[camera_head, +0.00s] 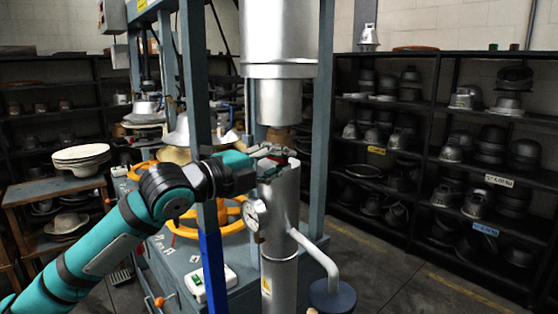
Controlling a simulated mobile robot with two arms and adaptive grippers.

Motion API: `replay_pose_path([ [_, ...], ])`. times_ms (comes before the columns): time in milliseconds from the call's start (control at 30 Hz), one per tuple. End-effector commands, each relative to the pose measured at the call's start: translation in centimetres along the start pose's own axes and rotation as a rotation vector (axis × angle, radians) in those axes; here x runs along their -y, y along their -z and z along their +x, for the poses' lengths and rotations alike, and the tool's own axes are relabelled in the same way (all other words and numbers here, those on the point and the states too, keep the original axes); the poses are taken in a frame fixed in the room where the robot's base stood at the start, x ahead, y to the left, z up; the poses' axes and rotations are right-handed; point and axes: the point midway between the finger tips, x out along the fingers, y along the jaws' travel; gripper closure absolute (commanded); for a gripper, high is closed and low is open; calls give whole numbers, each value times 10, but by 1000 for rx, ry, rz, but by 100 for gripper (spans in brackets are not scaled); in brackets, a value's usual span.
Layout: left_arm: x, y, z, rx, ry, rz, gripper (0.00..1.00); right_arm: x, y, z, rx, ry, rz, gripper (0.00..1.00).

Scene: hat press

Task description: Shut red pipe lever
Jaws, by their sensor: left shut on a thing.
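The silver vertical pipe (281,205) stands in the middle, with a round gauge (252,216) on its left side. The red pipe lever (278,158) shows only as a small red patch at the top of this pipe, mostly hidden by my gripper. My left arm reaches in from the lower left. My left gripper (282,154) is at the pipe's top, shut on the red lever. The lever's exact angle cannot be told. My right gripper is not in view.
A grey-blue press frame post (197,75) stands close beside my left arm. A wide silver cylinder (280,40) hangs above the pipe. A yellow handwheel (222,215) is behind the post. Shelves of metal hat moulds (440,110) line the right; open floor lies before them.

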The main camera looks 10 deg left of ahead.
Motion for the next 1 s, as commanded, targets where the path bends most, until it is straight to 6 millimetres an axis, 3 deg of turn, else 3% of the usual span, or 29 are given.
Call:
replay_pose_path([
  [33, -4, 1, 1, -1, -10, 2, 100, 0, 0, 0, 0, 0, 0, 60],
  [67, -5, 1, 1, -1, -10, 2, 84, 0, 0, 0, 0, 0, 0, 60],
  [100, -5, 1, 1, -1, -10, 2, 79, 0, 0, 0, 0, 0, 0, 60],
  [267, -4, 0, 0, 0, -8, 0, 60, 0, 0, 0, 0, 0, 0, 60],
  [633, -2, -1, -8, 2, -5, 0, 60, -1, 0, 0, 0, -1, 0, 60],
  [1000, -3, -2, -82, 5, -8, 3, 60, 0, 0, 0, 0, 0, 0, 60],
])
